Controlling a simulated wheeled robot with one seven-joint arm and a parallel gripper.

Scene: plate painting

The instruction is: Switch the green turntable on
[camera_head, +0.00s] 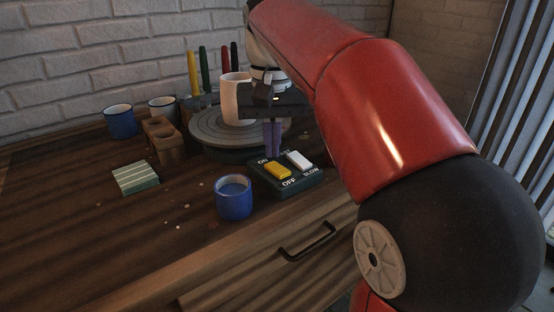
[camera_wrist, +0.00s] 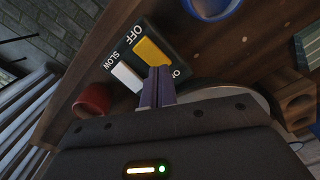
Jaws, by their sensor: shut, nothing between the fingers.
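The green turntable (camera_head: 198,133) stands at the back of the wooden table, with a white mug (camera_head: 230,100) on its disc. Its dark green control box (camera_head: 290,190) sits in front, with a yellow ON/OFF switch (camera_head: 278,170) and a white switch (camera_head: 299,160) marked SLOW at its near end. My gripper (camera_head: 272,152) is shut and empty, pointing down over the far edge of the box, near the ON end of the yellow switch. In the wrist view the fingertips (camera_wrist: 158,72) lie by the yellow switch (camera_wrist: 152,52); I cannot tell whether they touch it.
A blue cup (camera_head: 234,198) stands just left of the control box. A red cup (camera_wrist: 93,101) shows in the wrist view. The front left tabletop is clear.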

